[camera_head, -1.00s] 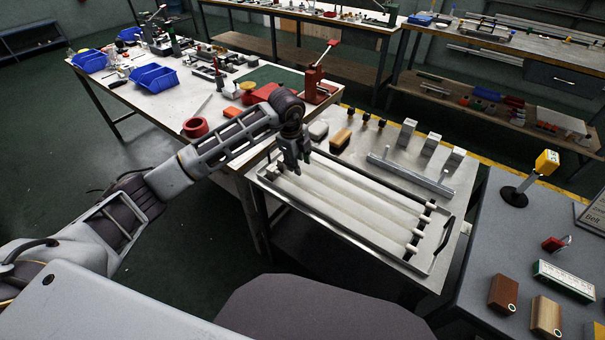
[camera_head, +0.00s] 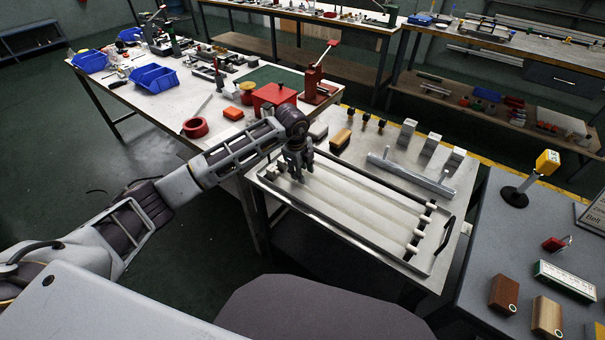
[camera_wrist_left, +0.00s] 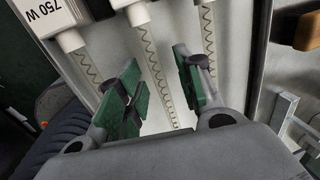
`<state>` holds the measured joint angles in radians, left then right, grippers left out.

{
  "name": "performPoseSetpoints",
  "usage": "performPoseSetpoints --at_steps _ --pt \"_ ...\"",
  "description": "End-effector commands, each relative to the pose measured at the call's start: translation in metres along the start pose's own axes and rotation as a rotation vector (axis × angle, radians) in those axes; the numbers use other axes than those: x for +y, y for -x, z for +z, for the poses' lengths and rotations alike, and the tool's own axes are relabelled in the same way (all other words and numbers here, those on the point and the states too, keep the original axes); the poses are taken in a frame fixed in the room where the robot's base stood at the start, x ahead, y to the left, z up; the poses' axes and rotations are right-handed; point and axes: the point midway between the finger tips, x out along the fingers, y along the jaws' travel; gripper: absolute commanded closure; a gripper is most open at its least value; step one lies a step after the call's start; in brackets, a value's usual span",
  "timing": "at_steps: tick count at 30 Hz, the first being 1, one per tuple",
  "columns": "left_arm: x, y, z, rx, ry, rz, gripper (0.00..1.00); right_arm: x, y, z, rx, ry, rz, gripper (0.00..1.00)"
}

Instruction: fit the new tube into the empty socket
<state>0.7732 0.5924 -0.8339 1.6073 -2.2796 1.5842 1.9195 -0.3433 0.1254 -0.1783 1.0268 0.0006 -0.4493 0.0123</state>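A shallow metal tray (camera_head: 445,238) on the workbench holds several long white tubes (camera_head: 358,205) side by side, with pale end fittings. My left gripper (camera_head: 298,174) is over the left end of the tray, fingers pointing down. In the left wrist view my left gripper (camera_wrist_left: 160,88) is open, its green pads apart, with a clear tube (camera_wrist_left: 153,62) with a coiled filament running through the gap between or below them; contact cannot be told. A white end fitting marked 750 W (camera_wrist_left: 50,14) is at the upper left. The new tube and empty socket cannot be told apart from the others. My right gripper is out of view.
A metal rail (camera_head: 410,176), several small metal blocks (camera_head: 430,144) and a brown block (camera_head: 340,139) stand behind the tray. A red press (camera_head: 315,84) is at the back left. A grey table (camera_head: 490,250) with a yellow-topped post (camera_head: 547,162) is at the right.

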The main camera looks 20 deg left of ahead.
Motion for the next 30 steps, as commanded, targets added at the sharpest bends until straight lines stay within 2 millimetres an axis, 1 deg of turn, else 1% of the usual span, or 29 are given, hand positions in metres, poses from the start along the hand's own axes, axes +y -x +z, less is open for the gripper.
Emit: performPoseSetpoints --at_steps 4,17,20,24,26,30 --pt "-0.0006 -0.0069 -0.0004 0.0 -0.001 -0.002 0.64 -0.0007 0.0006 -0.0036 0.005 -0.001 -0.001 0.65" --pt "-0.0004 -0.0071 -0.0001 0.0 -0.001 -0.002 0.64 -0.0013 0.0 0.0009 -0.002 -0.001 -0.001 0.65" --pt "-0.0004 -0.0071 -0.0001 0.0 -0.001 -0.002 0.75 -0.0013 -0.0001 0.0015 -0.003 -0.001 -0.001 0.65" --pt "-0.0004 -0.007 0.0 0.0 -0.001 -0.002 0.93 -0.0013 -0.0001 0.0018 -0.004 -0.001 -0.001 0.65" --pt "-0.0004 -0.007 0.0 0.0 -0.001 -0.002 1.0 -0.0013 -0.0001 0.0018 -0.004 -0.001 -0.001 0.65" --pt "-0.0004 -0.007 0.0 0.0 -0.001 -0.002 1.0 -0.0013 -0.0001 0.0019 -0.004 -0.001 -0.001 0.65"
